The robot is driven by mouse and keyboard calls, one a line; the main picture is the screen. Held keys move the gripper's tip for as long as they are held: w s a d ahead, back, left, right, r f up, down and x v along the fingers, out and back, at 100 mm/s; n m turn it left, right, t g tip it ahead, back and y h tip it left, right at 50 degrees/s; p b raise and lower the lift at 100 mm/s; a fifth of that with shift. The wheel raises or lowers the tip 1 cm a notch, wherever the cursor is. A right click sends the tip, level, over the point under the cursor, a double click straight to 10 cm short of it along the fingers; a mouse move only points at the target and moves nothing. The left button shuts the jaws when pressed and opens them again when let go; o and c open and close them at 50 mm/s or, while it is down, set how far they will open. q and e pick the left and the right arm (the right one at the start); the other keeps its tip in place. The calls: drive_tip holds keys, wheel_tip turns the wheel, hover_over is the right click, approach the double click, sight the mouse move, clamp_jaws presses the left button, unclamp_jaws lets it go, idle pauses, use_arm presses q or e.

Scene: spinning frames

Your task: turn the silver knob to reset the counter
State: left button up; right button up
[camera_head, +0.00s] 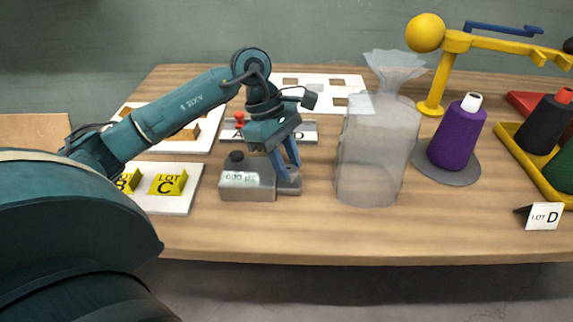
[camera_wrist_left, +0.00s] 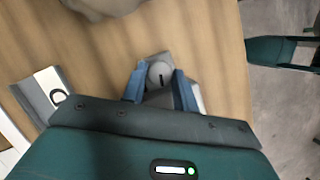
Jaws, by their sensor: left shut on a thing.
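The grey counter box (camera_head: 240,188) stands near the front of the wooden table, with a small display on its face and a black button (camera_head: 236,157) on top. Its silver knob (camera_wrist_left: 160,73) is round with a slot mark and sits between my left fingers in the wrist view. My left gripper (camera_head: 291,174) reaches down from above at the right end of the counter and is shut on the knob. In the head view the blue fingers mostly hide the knob. My right gripper is not in view.
A clear plastic bag (camera_head: 372,150) stands close to the right of my left gripper. Beyond it are a purple cone (camera_head: 456,135), a yellow stand (camera_head: 436,85) and a lot D card (camera_head: 541,216). A white board (camera_head: 170,202) with yellow lot tags lies left. The front middle is clear.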

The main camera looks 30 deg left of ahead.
use_arm(q)
drive_tip(key=shift+m, duration=0.4)
drive_tip(key=shift+g, duration=0.3)
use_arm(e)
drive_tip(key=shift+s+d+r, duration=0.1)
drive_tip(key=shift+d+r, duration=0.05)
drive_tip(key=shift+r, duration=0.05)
use_arm(q)
drive_tip(key=o, duration=1)
drive_tip(key=shift+c, duration=0.2)
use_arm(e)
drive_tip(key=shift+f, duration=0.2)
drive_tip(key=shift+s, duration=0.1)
use_arm(q)
drive_tip(key=shift+r, duration=0.15)
